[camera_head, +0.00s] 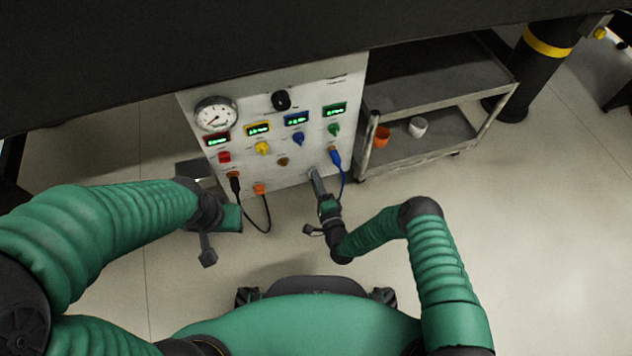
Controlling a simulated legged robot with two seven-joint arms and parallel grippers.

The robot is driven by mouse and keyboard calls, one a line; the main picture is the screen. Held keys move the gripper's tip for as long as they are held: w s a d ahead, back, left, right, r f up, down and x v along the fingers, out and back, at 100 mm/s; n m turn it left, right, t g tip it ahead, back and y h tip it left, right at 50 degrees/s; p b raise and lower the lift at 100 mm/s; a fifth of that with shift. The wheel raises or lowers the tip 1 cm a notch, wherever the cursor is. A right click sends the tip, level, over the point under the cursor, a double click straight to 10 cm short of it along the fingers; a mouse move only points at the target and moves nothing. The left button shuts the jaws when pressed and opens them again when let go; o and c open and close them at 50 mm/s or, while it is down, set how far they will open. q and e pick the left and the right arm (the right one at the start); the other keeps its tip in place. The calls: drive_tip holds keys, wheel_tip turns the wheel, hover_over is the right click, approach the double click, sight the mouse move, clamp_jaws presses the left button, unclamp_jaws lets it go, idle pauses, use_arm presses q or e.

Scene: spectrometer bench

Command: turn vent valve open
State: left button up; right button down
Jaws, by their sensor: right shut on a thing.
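The instrument panel (300,150) is pale, with a round gauge, small green-lit displays and coloured knobs. My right gripper (314,176) reaches up to the lower right of the panel face and is shut on a small part there, taken to be the vent valve handle. The fingers hide that part, so its angle cannot be told. My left gripper (228,218) is left of and below the panel, apart from the knobs. Its fingertips are not clear, so I cannot tell whether it is open.
A black cable (267,215) hangs from the panel's lower left, and a blue cable (342,180) hangs close beside my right gripper. A grey cart (440,110) with an orange cup (381,137) and white cup (418,127) stands right. A dark surface (180,50) overhangs the panel.

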use_arm(q)
drive_tip(key=shift+f, duration=0.2)
use_arm(e)
drive_tip(key=shift+d+f+m, duration=0.2)
drive_tip(key=shift+d+m, duration=0.1)
drive_tip(key=shift+m, duration=0.4)
drive_tip(key=c, duration=1.1)
unclamp_jaws()
use_arm(q)
drive_tip(key=shift+d, duration=0.1)
use_arm(e)
drive_tip(key=shift+o, duration=0.3)
drive_tip(key=shift+a, duration=0.1)
